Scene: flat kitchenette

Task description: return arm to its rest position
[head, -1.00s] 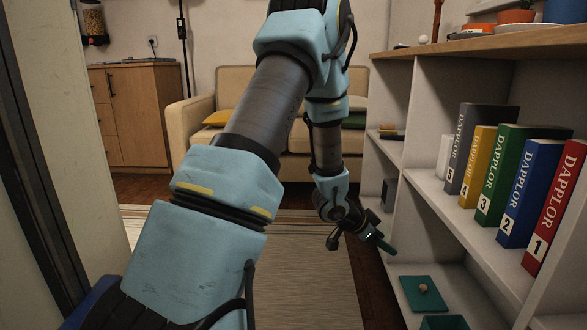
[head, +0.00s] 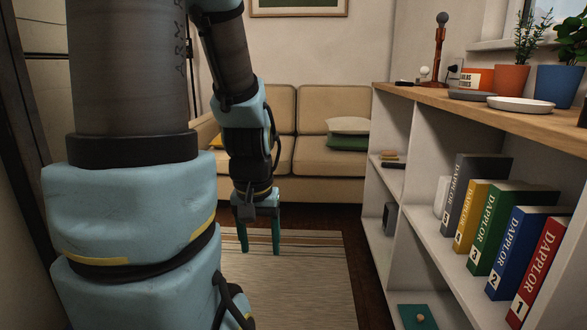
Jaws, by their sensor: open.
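My gripper (head: 260,250) hangs in front of the beige sofa, pointing down above the striped rug. Its two dark green fingers are apart, with nothing between them. My blue and grey arm fills the left of the view and bends down to the gripper. The gripper is clear of the shelf unit on the right.
A white shelf unit (head: 402,165) with a wooden top stands at the right, holding numbered binders (head: 490,225). A green board with a small knob (head: 418,317) lies low in it. The beige sofa (head: 312,155) is behind; the striped rug (head: 310,290) is clear.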

